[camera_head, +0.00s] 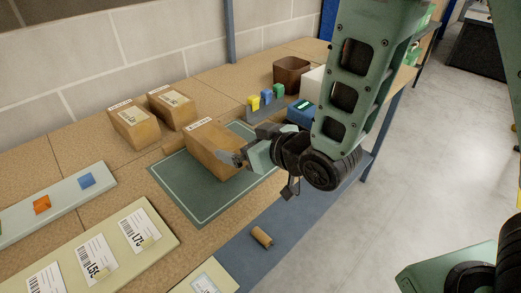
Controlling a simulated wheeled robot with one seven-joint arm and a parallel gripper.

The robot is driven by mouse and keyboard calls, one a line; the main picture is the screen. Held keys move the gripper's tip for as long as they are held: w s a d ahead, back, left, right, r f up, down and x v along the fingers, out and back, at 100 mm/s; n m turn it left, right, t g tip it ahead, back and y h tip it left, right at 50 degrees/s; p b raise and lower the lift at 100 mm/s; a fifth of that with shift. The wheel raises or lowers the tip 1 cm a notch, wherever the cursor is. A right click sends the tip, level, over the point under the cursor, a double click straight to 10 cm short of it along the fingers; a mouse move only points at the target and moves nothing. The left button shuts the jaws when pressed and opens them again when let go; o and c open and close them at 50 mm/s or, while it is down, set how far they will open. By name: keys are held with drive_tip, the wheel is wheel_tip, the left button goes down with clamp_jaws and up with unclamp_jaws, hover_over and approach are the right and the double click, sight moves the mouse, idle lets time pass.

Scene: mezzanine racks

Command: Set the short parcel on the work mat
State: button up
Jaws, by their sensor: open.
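A brown cardboard parcel (210,152) with a white label on top lies on the dark green work mat (192,207), which has a pale border line. Two other labelled brown parcels, one at the left (134,125) and one a little to its right (172,106), stand on the bench behind the mat. I cannot tell for certain which is the short parcel. My gripper (234,158) is open at the right side of the parcel on the mat; its far finger is hidden, and I cannot tell whether it touches the parcel.
Small yellow, blue and green items (266,97) stand in a rack behind my gripper, near a brown bin (292,72) and a blue box (301,113). A cardboard tube (262,236) lies near the front edge. A label board (95,262) fills the near left.

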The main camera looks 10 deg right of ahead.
drive_tip(key=s+d+r+g+h, duration=0.1)
drive_tip(key=s+d+g+h, duration=0.1)
drive_tip(key=s, duration=0.5)
drive_tip(key=s+d+r+g+h, duration=0.1)
drive_tip(key=s+d+g+h, duration=0.1)
drive_tip(key=s+g, duration=0.3)
drive_tip(key=s+d+r+g+h, duration=0.2)
drive_tip(key=s+d+g+h, duration=0.1)
drive_tip(key=s, duration=0.7)
drive_tip(key=shift+d+n+g, duration=0.4)
drive_tip(key=shift+d+g, duration=0.15)
drive_tip(key=shift+g, duration=0.05)
